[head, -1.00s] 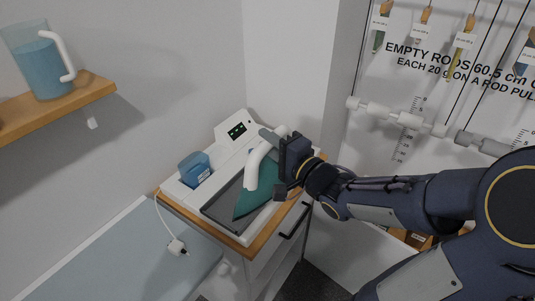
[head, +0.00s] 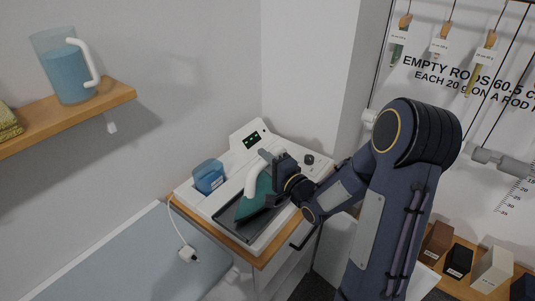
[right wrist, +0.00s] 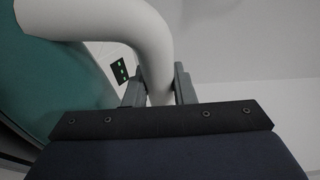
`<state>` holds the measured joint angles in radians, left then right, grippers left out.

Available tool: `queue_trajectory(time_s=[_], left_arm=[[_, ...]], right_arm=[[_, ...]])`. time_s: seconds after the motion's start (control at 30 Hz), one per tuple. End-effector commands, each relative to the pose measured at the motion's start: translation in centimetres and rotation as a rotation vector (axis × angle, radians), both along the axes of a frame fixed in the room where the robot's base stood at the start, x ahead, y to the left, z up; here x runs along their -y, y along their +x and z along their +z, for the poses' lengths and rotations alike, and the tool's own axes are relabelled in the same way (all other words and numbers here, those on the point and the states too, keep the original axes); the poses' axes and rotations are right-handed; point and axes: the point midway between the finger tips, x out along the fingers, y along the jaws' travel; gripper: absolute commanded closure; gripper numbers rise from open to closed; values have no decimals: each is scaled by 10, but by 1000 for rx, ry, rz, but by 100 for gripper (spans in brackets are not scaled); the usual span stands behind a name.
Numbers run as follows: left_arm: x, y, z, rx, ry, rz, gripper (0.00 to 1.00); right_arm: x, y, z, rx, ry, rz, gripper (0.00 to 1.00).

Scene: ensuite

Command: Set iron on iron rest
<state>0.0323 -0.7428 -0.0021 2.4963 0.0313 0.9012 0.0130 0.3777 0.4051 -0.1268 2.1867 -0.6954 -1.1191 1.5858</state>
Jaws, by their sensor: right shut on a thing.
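The iron (head: 257,200) has a teal body and a white curved handle. In the head view it is over the dark plate of the white iron rest (head: 227,213), its tip toward the front left. I cannot tell whether its sole touches the plate. My right gripper (head: 267,161) is shut on the rear part of the white handle. In the right wrist view the handle (right wrist: 150,45) passes between the two fingers (right wrist: 159,88), with the teal body (right wrist: 45,85) at the left. My left gripper is not in view.
The rest stands on a wood-topped cabinet (head: 261,262) against the wall. A blue water container (head: 208,177) sits at its left side. An ironing board (head: 130,262) lies at the lower left. A wall shelf with a pitcher (head: 67,70) is at the upper left.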

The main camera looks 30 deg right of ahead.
Motion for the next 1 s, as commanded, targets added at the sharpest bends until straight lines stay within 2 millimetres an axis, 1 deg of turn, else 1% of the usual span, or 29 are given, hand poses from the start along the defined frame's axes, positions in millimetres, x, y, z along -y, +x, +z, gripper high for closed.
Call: queue_trajectory(time_s=[0.13,0.4,0.53,0.57,0.7,1.0], left_arm=[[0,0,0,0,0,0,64],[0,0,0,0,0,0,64],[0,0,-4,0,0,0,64],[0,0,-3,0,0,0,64],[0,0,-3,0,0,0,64],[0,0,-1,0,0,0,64]], right_arm=[[0,0,-9,8,0,0,100],[0,0,-9,10,-2,0,100],[0,0,-13,10,-2,0,100],[0,-1,-15,2,-1,-1,74],[0,-1,-14,2,-1,-1,56],[0,-1,-13,2,-1,-1,55]])
